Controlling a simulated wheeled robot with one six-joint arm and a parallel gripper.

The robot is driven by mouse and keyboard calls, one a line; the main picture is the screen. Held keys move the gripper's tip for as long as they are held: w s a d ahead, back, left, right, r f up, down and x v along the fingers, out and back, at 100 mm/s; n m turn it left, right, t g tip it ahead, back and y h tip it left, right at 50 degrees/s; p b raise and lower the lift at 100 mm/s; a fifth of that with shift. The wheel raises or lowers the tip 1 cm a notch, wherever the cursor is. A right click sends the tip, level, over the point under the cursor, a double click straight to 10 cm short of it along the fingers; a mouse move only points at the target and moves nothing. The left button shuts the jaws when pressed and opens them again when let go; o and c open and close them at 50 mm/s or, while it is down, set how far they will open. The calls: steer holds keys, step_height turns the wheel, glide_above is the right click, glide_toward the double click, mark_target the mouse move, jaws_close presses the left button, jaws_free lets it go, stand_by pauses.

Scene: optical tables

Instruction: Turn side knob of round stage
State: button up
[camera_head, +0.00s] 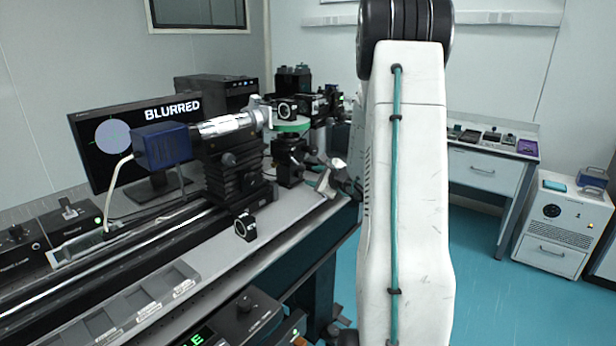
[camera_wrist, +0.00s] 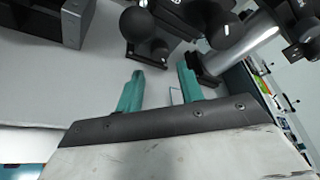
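The round stage (camera_head: 291,126) shows in the head view as a green-rimmed disc on a dark mount, right of the silver lens tube (camera_head: 228,124). My gripper (camera_head: 328,178) is just below and right of that mount. In the wrist view my gripper (camera_wrist: 160,69) has its two teal fingers apart with nothing between them. Black round knobs (camera_wrist: 137,25) on a dark mount lie just beyond the fingertips, apart from them as far as I can tell. I cannot tell which of them is the stage's side knob. My arm hides part of the bench on the right.
A monitor (camera_head: 118,135) reads "BLURRED" beside a pale disc. A blue box (camera_head: 161,147) sits at the tube's end. A small black mounted part (camera_head: 245,227) stands on the bench near its front edge. A side bench (camera_head: 484,168) stands behind at right, with open teal floor before it.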

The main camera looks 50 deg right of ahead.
mark_target(301, 174)
steer(key=shift+s+a+r, duration=0.15)
steer(key=shift+s+r, duration=0.05)
steer(key=shift+s, duration=0.4)
steer(key=shift+a+n, duration=0.25)
steer(key=shift+n, duration=0.05)
steer(key=shift+w+d+f, duration=0.15)
steer(key=shift+w+d, duration=0.1)
steer(key=shift+w, duration=0.15)
steer(key=x, duration=0.7)
steer(key=c, duration=0.7)
